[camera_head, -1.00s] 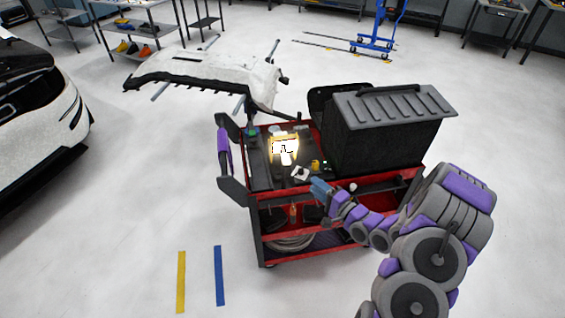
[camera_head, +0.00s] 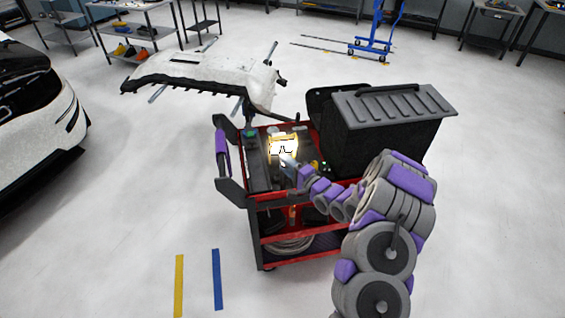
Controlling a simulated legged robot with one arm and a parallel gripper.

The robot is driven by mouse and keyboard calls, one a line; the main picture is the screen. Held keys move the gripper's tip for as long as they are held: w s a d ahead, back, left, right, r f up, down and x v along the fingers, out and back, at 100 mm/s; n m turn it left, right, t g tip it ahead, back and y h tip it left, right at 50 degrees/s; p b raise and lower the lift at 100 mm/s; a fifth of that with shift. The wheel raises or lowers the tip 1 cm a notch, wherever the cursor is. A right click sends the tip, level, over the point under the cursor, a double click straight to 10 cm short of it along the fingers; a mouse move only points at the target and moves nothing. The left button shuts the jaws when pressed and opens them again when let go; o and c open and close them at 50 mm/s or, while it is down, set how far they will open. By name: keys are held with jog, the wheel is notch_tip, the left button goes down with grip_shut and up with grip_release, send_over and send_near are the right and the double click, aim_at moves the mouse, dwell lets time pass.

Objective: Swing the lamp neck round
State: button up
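The lamp (camera_head: 283,144) stands on the top tray of the red and black tool cart (camera_head: 257,176). Its head glows bright yellow-white, and the glare hides the neck's shape. My gripper (camera_head: 287,160) is just in front of the lamp's lower part, reaching in from the right over the tray. I cannot tell whether it touches the lamp. The fingers are too small and blurred to show whether they are open or shut.
A large black case with a grey ribbed lid (camera_head: 385,125) fills the cart's right side, close to my arm. A white bumper cover (camera_head: 205,78) on a stand is behind the cart. Small items lie around the lamp. The floor at left front is clear.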

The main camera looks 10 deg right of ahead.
jog(key=shift+x, duration=1.2)
grip_shut()
jog(key=shift+f, duration=0.1)
